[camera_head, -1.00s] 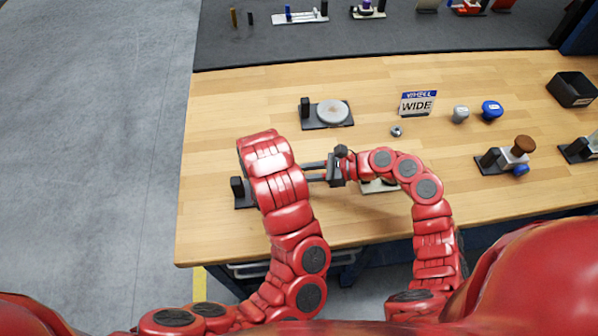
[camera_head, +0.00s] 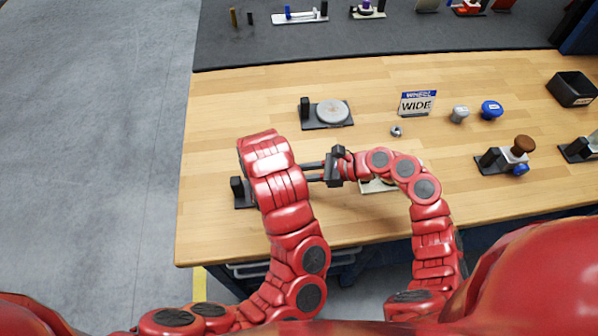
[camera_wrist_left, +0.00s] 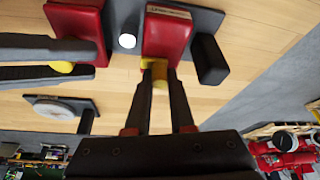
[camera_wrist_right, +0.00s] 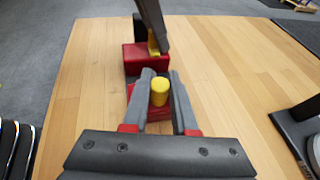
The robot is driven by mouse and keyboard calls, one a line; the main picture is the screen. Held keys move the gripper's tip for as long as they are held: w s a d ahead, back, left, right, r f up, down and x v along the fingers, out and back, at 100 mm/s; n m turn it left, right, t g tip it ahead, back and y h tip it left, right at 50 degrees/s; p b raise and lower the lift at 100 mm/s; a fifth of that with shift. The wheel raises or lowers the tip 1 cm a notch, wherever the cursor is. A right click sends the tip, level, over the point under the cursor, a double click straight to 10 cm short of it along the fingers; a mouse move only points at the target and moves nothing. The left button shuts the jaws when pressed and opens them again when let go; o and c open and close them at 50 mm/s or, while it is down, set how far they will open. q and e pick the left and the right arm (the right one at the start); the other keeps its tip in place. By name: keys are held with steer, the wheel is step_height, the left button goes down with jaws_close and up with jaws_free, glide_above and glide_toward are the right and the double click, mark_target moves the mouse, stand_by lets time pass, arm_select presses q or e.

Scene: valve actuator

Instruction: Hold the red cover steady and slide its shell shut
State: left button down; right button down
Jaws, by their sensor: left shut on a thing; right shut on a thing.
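The red cover shows as two red blocks on a dark base in the left wrist view. My left gripper (camera_wrist_left: 160,80) is shut on the yellow knob of the block (camera_wrist_left: 168,35) beside the black post. My right gripper (camera_wrist_right: 160,86) is shut on the yellow knob (camera_wrist_right: 159,93) of the other block, the shell (camera_wrist_left: 78,22). A gap with a pale round part (camera_wrist_left: 127,41) separates the blocks. In the right wrist view the far block (camera_wrist_right: 140,60) stands beyond my right fingers. In the head view my left arm hides the cover and my left gripper.
A black post (camera_head: 237,186) stands at the base's left end. A grey disc on a dark base (camera_head: 333,111) lies behind. A WIDE sign (camera_head: 418,103), a small nut (camera_head: 396,131) and two knobs are farther right. The wooden bench (camera_head: 225,110) is clear at the back left.

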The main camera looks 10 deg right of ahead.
arm_select(q)
steer(key=shift+s+f, duration=0.2)
arm_select(e)
steer(key=a, duration=0.4)
steer(key=shift+a, duration=0.25)
steer(key=c, duration=0.7)
jaws_free()
steer(key=v, duration=1.2)
arm_select(q)
steer(key=shift+w, duration=0.1)
arm_select(e)
steer(key=shift+s, duration=0.1)
arm_select(q)
steer(key=c, duration=0.7)
jaws_free()
steer(key=shift+w+r, duration=0.1)
